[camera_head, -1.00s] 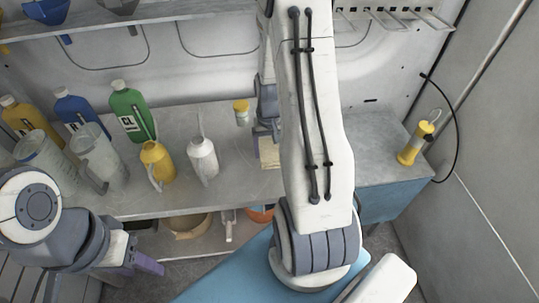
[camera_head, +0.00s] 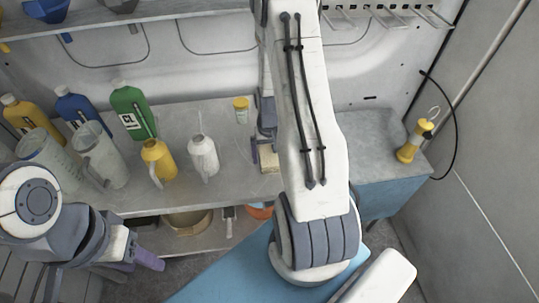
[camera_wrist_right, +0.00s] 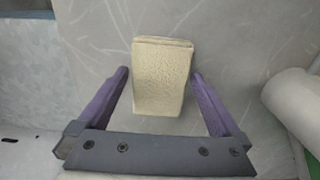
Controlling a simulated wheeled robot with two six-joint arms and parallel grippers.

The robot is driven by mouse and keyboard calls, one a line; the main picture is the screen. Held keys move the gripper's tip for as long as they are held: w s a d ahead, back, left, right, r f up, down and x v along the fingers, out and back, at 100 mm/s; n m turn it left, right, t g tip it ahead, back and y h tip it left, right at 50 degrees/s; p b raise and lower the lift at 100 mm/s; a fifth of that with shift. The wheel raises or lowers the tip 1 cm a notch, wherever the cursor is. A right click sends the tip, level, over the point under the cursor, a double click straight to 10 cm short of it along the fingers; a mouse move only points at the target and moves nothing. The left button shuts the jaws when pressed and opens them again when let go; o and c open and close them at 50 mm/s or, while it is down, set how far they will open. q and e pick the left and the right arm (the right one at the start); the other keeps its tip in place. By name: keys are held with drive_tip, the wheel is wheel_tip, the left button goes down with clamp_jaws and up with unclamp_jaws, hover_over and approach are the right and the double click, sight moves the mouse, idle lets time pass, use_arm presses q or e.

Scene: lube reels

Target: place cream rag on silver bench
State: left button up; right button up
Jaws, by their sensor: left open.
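The cream rag (camera_wrist_right: 163,78) is a folded block on the grey silver bench (camera_wrist_right: 240,40) in the right wrist view. In the head view the rag (camera_head: 268,159) shows beside my right arm, near the bench's front part. My right gripper (camera_wrist_right: 160,73) is open, with one purple finger on each side of the rag and a small gap at each side. In the head view it is mostly hidden by my right arm. My left gripper (camera_head: 148,260) is low at the left, in front of the bench, open and empty.
On the bench (camera_head: 225,183) stand a yellow can (camera_head: 158,160), a white can (camera_head: 203,157), a green bottle (camera_head: 130,108), clear jugs (camera_head: 100,155) and a small yellow-lidded jar (camera_head: 241,110). A yellow pump bottle (camera_head: 411,143) stands at the right. Bench space right of the white can is clear.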

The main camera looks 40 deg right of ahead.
sight(270, 157)
drive_tip(key=shift+r, duration=0.45)
wheel_tip(270, 157, up, 12)
drive_tip(key=f+b, duration=0.1)
drive_tip(key=b, duration=0.1)
drive_tip(key=s+a+r+n, duration=0.1)
drive_tip(key=a+r+n, duration=0.2)
drive_tip(key=a, duration=0.7)
drive_tip(key=s+a+r+n, duration=0.2)
drive_tip(key=a+r+n, duration=0.15)
drive_tip(key=a, duration=0.65)
drive_tip(key=s+a+r+n+y, duration=0.1)
drive_tip(key=s+a+r+n, duration=0.1)
drive_tip(key=s+a+n, duration=0.5)
drive_tip(key=s+a, duration=0.4)
drive_tip(key=s, duration=0.2)
drive_tip(key=shift+s, duration=0.15)
drive_tip(key=shift+c, duration=0.3)
